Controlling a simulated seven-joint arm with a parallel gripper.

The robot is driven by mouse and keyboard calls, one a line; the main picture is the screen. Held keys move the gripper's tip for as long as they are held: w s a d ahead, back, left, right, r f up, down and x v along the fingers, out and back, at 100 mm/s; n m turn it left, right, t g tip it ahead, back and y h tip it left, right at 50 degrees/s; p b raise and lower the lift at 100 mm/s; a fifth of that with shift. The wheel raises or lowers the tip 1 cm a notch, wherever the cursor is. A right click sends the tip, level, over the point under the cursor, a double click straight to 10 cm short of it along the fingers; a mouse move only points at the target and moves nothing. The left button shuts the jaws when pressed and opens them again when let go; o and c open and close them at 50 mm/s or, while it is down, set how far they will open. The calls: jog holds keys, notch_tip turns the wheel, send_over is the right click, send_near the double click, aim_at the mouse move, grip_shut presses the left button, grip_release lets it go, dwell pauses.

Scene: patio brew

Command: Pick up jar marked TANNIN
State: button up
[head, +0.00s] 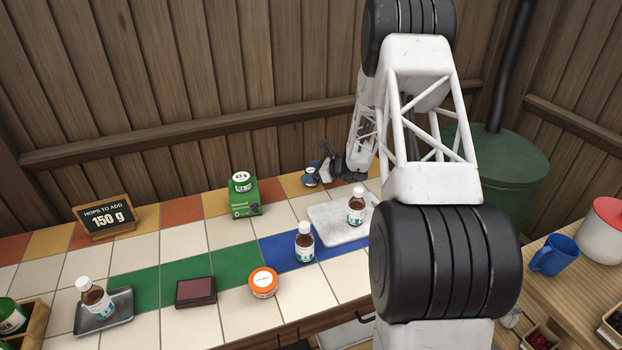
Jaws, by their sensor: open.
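No label that I can read says TANNIN. A squat jar with an orange rim and a white top (263,281) stands at the front edge of the tiled counter; its small print is too small to read. Brown bottles with white caps stand on the blue tiles (305,243), on a pale marble slab (337,233) and on a small grey tray (118,303); their labels are unreadable too. My gripper (322,170) is small and partly hidden at the back of the counter, right of the green box. It is open, away from the orange-rimmed jar and the bottles.
A dark red pad (196,291) lies left of the orange-rimmed jar. A blue mug (556,255) stands on the right wooden table. My arm hides the counter's right end.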

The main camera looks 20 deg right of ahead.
aim_at(311, 170)
dwell(0.3)
jog(key=c, duration=1)
jog(key=shift+c, duration=0.2)
jog(key=shift+r, duration=0.4)
jog(key=c, duration=0.3)
jog(key=shift+r, duration=4.65)
jog(key=shift+c, duration=0.2)
